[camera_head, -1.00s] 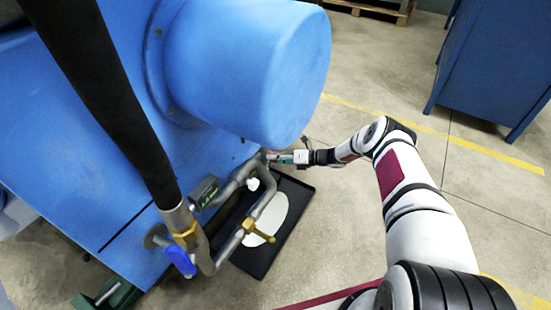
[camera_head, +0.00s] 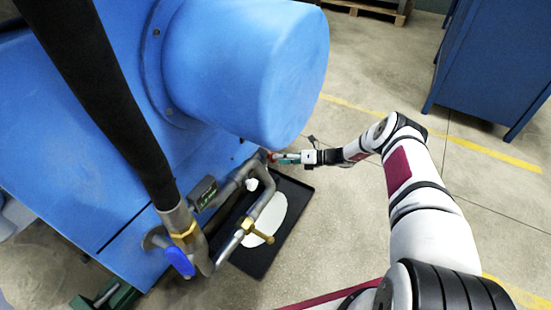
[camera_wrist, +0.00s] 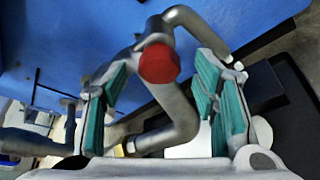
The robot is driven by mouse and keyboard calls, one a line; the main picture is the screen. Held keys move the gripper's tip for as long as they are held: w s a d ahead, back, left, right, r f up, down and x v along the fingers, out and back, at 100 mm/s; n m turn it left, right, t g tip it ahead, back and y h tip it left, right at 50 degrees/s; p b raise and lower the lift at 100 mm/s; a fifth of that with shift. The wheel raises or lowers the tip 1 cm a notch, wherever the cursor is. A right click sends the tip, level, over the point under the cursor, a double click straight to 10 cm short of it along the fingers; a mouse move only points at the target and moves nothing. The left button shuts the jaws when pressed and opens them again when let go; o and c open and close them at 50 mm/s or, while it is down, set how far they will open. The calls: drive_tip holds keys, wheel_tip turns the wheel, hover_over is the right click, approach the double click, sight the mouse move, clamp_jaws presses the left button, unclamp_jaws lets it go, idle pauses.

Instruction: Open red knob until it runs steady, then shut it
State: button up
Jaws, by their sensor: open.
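The red knob (camera_wrist: 159,62) is round and sits on a grey bent pipe (camera_wrist: 180,110) in the wrist view. My gripper (camera_wrist: 162,70) is open, with one teal-padded finger on either side of the knob in that picture. Clear gaps show between the pads and the knob; I cannot tell how deep the knob lies between them. In the head view my gripper (camera_head: 288,158) is beside the pipework, under the big blue housing. Only a small bit of red (camera_head: 271,157) shows at its tip there.
A blue-handled valve (camera_head: 180,262), a brass valve (camera_head: 257,231) and a small digital gauge (camera_head: 203,193) sit on nearby pipes. A black tray (camera_head: 262,261) with a white patch lies below. The blue housing (camera_head: 245,70) overhangs.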

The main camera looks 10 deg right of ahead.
drive_tip(key=v, duration=0.8)
drive_tip(key=shift+s+d, duration=0.2)
drive_tip(key=shift+d, duration=0.15)
